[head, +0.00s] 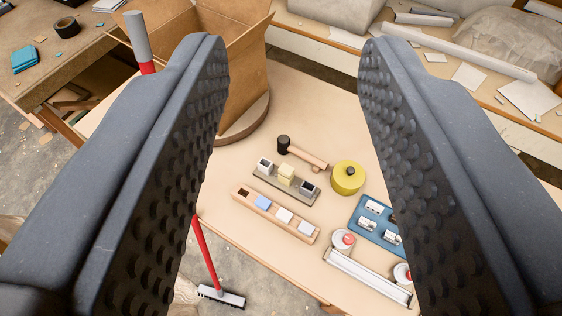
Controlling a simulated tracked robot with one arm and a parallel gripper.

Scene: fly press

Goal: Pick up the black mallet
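The black mallet (284,145) lies on the tabletop near the middle of the head view. It has a black head at the left and a light wooden handle (309,158) running down to the right. My gripper (293,58) is open and empty, with one textured dark finger on each side of the view. The mallet shows in the gap between the fingers, farther off and apart from both.
A cardboard box (248,75) stands behind the mallet. A yellow round container (348,178) is right of the handle. Two block holders (287,184) (275,214) lie in front. A blue tray (370,227) is partly hidden by my right finger. A red-handled broom (206,255) leans at the left.

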